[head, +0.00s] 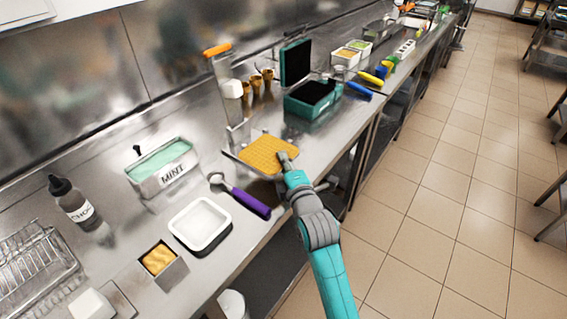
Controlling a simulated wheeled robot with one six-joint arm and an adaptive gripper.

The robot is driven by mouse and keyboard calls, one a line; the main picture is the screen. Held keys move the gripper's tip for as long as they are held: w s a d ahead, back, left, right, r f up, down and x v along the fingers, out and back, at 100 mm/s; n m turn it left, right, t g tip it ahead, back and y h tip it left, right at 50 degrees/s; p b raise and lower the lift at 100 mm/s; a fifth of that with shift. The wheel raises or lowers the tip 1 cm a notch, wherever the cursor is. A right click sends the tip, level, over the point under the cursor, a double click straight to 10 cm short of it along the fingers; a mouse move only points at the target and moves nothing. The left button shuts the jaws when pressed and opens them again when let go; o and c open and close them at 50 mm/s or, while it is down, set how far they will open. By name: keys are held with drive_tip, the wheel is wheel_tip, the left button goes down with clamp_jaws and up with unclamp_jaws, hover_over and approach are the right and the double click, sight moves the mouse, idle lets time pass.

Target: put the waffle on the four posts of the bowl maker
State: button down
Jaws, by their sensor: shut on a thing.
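The waffle (262,152) is a flat golden square with a grid pattern. My gripper (284,158) is shut on its right edge and holds it roughly level. The waffle overlaps a metal stand that looks like the bowl maker, with an orange handle (217,50) and a white plunger (233,89) at its upper left. The four posts are hidden or too small to make out. I cannot tell whether the waffle touches them or is above them.
A teal waffle iron (311,108) stands open behind, with cones (262,82) beside it. A purple-handled scoop (246,201), a mint tub (163,173) and a white dish (201,224) are in front and left. The open floor (465,180) is at the right.

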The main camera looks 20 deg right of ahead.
drive_tip(key=shift+f, duration=0.6)
drive_tip(key=c, duration=1.3)
unclamp_jaws()
drive_tip(key=shift+f, duration=0.1)
drive_tip(key=shift+s, duration=0.25)
drive_tip(key=s, duration=1.1)
drive_tip(key=shift+s+d, duration=0.1)
drive_tip(key=shift+s, duration=0.2)
